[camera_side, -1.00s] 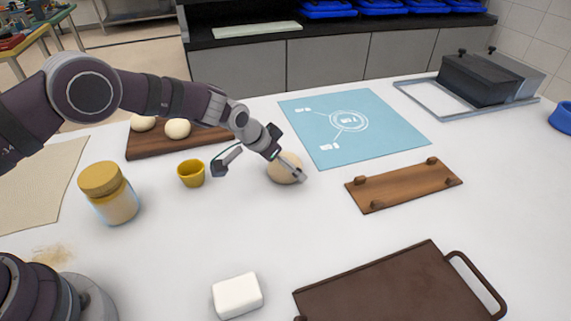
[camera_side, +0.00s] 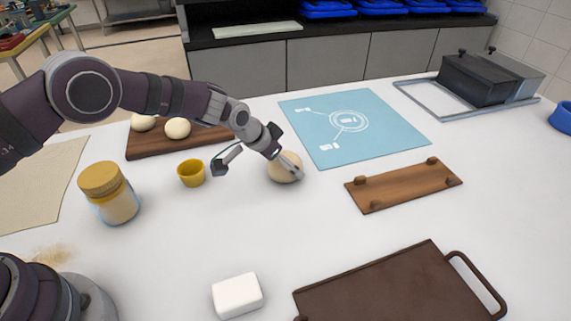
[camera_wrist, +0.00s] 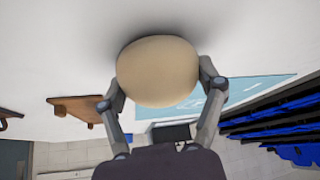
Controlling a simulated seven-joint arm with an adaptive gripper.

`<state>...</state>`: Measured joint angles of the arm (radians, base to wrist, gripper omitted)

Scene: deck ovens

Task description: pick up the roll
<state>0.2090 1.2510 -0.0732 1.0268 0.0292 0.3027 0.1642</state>
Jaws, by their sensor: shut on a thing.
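The roll (camera_side: 282,168) is a pale tan round lump on the white table, left of the wooden rack. In the wrist view the roll (camera_wrist: 158,72) fills the space between my two fingers, one against each side. My gripper (camera_side: 284,164) is shut on the roll in the side view and hides part of it. The roll appears to be at the table surface, with a shadow close by it; I cannot tell whether it is lifted at all.
A blue mat (camera_side: 352,128) lies behind the roll, and a wooden rack (camera_side: 404,186) to its right. A yellow cup (camera_side: 191,174), a jar (camera_side: 108,193) and a board with dough balls (camera_side: 205,138) stand left. A white block (camera_side: 237,295) and a dark tray (camera_side: 390,290) are in front.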

